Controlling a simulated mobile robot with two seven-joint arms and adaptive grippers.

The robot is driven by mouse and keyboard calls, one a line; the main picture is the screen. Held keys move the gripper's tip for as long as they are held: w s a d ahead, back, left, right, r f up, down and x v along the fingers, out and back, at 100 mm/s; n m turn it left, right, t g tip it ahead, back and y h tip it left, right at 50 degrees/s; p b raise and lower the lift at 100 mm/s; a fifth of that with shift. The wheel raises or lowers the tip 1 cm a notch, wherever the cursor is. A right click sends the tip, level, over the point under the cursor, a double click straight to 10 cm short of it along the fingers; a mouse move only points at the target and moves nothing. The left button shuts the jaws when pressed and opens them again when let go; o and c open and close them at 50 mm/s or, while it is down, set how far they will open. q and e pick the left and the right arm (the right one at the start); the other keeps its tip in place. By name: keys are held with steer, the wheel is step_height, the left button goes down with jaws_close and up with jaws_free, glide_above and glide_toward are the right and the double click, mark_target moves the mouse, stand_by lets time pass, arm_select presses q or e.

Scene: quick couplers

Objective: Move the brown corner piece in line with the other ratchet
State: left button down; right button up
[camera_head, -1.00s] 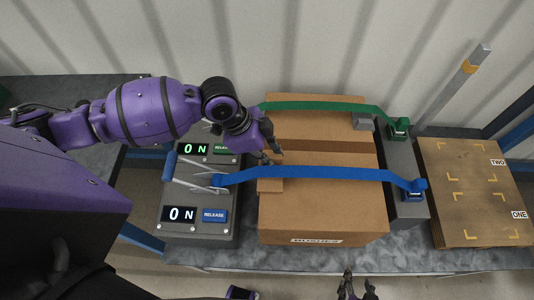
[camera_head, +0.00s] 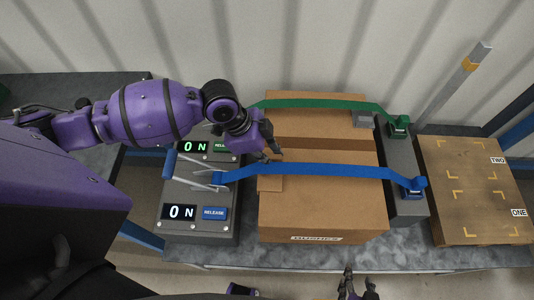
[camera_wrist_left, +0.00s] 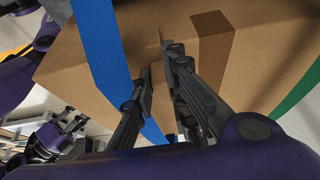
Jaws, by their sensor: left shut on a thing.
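The brown corner piece (camera_head: 270,183) sits at the left edge of the cardboard box, partly under the blue strap (camera_head: 320,172). My left gripper (camera_head: 273,153) is at that edge, just behind the blue strap. In the left wrist view its fingers (camera_wrist_left: 160,72) are shut on the near edge of the corner piece (camera_wrist_left: 140,38), which is hard to tell from the box. My right gripper (camera_head: 358,284) is open and empty at the bottom edge.
The box (camera_head: 320,215) fills the middle of the table. A green strap (camera_head: 320,104) crosses its rear, with a grey corner piece (camera_head: 363,120) at right. A marked board (camera_head: 460,225) lies right.

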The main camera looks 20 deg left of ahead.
arm_select(q)
steer(key=shift+f, duration=0.15)
steer(key=c, duration=1.6)
jaws_free()
steer(key=shift+c, duration=0.2)
steer(key=v, duration=1.2)
steer(key=shift+s, duration=0.1)
